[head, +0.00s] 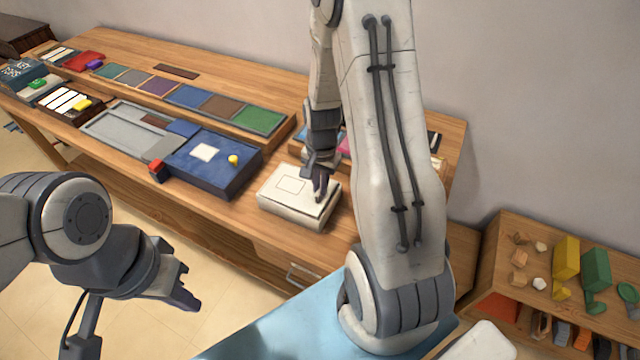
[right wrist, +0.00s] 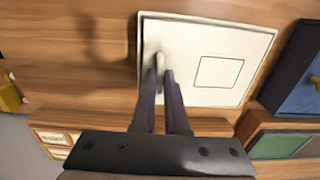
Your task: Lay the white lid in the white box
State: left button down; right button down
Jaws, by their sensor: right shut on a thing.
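The white lid (head: 291,185), with a square outline on its top, lies over the white box (head: 285,213) at the front edge of the wooden table. The lid covers the box opening; I cannot tell whether it is fully seated. My right gripper (head: 320,196) points down at the lid's right part. In the right wrist view, my right gripper (right wrist: 160,72) is shut on a small pale grip of the lid (right wrist: 218,72). The box is mostly hidden under the lid there. My left gripper (head: 186,285) is empty and open, out in front of the table.
A blue case (head: 212,165) with a yellow knob stands left of the box, with a red block (head: 157,171) at its corner. A long tray of coloured panels (head: 185,95) lies behind. A low shelf (head: 490,270) with blocks stands at right. My right arm hides items behind it.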

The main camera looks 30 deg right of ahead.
jog(key=c, duration=0.9)
grip_release()
jog(key=shift+o, duration=0.2)
jog(key=shift+r, duration=0.1)
notch_tip(320, 180, up, 10)
jog(key=shift+r, duration=0.15)
